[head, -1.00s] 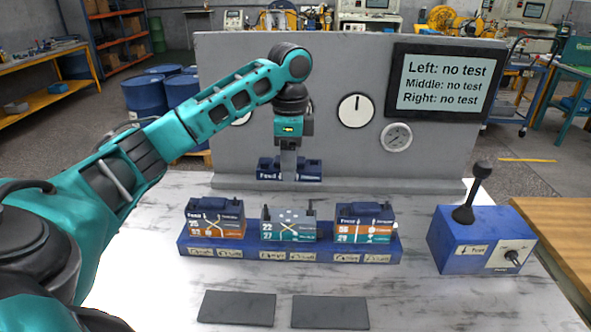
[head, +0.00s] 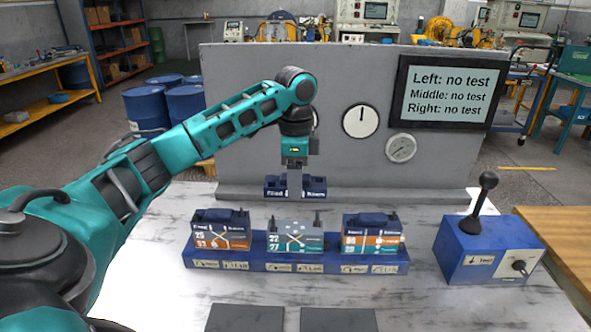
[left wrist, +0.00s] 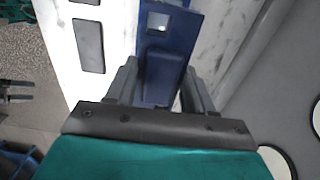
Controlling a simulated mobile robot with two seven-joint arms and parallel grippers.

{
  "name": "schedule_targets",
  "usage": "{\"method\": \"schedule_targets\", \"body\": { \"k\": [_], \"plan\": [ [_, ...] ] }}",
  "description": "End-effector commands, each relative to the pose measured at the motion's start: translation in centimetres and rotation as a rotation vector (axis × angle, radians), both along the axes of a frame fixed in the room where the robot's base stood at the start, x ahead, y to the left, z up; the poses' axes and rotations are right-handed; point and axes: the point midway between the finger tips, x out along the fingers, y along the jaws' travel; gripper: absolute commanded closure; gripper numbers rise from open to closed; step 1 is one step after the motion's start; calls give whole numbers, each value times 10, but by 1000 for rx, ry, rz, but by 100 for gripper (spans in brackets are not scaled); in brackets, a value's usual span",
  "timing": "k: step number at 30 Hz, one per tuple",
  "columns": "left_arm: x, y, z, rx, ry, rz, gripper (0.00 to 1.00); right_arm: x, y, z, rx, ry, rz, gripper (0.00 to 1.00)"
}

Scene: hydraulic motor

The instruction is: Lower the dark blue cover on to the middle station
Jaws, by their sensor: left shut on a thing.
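My left gripper (head: 295,180) is shut on a dark blue cover (head: 314,187) with white lettering. It holds the cover in the air, and in the head view the cover appears just above the middle station (head: 296,238), with a gap between them. The middle station has a grey top and a teal front, with no cover on it. In the left wrist view a dark blue block (left wrist: 163,72) shows between the two fingers of my left gripper (left wrist: 162,85); the view past it is partly blocked. My right gripper is not in view.
The left station (head: 221,232) and right station (head: 371,236) have dark blue tops and stand on the same blue base (head: 340,265). A blue lever box (head: 462,254) stands at the right. Two dark pads (head: 245,318) lie in front. A grey panel with dials (head: 361,121) rises behind.

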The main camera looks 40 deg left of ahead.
Motion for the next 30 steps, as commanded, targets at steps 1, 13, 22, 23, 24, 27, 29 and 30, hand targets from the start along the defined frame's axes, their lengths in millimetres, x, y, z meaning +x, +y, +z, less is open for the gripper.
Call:
{"method": "schedule_targets", "body": {
  "k": [1,13,22,23,24,27,29,30],
  "plan": [
    [0,0,-3,1,-1,1,100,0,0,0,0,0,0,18],
    [0,0,-30,1,-1,1,100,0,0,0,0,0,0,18],
    [0,0,-51,-1,-1,1,100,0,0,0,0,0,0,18],
    [0,0,-53,-1,-1,1,100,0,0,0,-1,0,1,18],
    [0,0,-55,-1,-1,1,100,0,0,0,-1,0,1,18],
    [0,0,-62,0,0,2,100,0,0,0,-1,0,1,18],
    [0,0,-66,1,-1,2,100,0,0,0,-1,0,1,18],
    [0,0,-69,0,-1,2,100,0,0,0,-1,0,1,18]
  ]
}}
